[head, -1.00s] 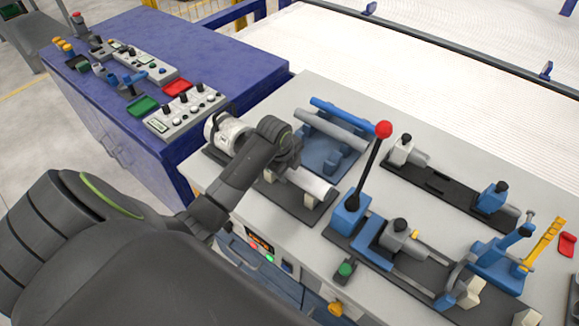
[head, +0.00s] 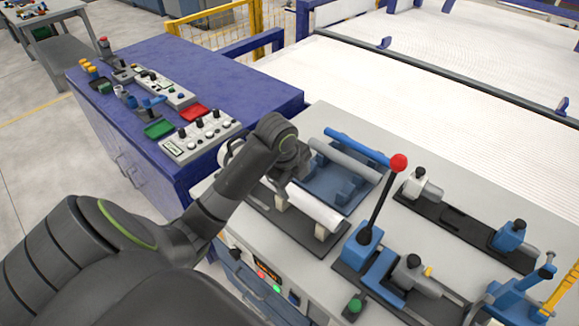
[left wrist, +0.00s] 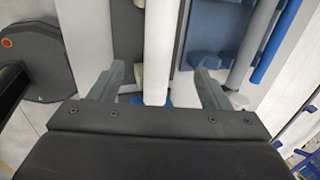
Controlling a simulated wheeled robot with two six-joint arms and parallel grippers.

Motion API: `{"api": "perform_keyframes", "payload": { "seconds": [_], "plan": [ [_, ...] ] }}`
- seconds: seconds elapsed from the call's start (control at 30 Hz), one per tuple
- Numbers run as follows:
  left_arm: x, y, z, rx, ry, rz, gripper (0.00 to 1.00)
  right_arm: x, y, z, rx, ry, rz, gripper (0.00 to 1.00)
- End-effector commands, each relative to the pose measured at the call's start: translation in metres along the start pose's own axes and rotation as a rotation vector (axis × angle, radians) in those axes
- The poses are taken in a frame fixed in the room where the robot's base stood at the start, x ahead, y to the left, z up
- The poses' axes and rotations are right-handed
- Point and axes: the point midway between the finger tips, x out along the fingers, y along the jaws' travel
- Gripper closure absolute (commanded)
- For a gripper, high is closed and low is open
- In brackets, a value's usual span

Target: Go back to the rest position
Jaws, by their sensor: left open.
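My left gripper (head: 292,172) hangs over the left end of the work table, above the near holder. In the left wrist view its two spread fingers (left wrist: 160,88) have a light grey pipe (left wrist: 158,45) in line between them; they do not appear to grip it. That pipe (head: 315,208) lies on a dark holder (head: 262,206) with light supports, its far end hidden by my gripper. Behind it, a blue tray (head: 345,187) carries a grey pipe (head: 345,158) and a blue pipe (head: 352,143). My right gripper is not in view.
A lever with a red knob (head: 398,163) stands upright right of the tray. Clamp fixtures (head: 415,278) fill the table's right side. A purple cabinet (head: 190,75) with control boxes (head: 200,137) stands at the left, close to my arm.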

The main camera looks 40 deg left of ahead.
Motion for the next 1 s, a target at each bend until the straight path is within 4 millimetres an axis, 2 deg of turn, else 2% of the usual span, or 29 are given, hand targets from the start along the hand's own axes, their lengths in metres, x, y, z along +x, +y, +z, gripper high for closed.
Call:
{"api": "perform_keyframes", "payload": {
  "seconds": [0.03, 0.17, 0.2, 0.43, 0.77, 0.87, 1.0],
  "plan": [
    [-0.013, -0.001, 0.001, 0.005, -0.006, -0.006, 0.30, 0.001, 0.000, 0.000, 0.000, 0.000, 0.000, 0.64],
    [-0.043, -0.001, 0.001, 0.004, -0.005, -0.005, 0.30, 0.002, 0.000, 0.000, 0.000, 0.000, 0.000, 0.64],
    [-0.052, -0.001, 0.001, 0.002, -0.003, 0.000, 0.30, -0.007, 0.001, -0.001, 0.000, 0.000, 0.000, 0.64],
    [-0.068, 0.000, 0.000, 0.000, -0.001, 0.001, 0.30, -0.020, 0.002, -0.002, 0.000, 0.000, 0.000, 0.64],
    [-0.066, 0.004, -0.001, -0.015, 0.001, 0.002, 0.30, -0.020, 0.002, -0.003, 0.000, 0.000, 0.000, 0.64],
    [-0.054, 0.018, -0.005, -0.094, 0.003, 0.003, 0.30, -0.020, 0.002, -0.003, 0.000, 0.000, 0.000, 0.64],
    [-0.028, 0.062, -0.016, -0.336, 0.003, 0.000, 0.30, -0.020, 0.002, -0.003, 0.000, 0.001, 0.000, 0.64]
  ]
}}
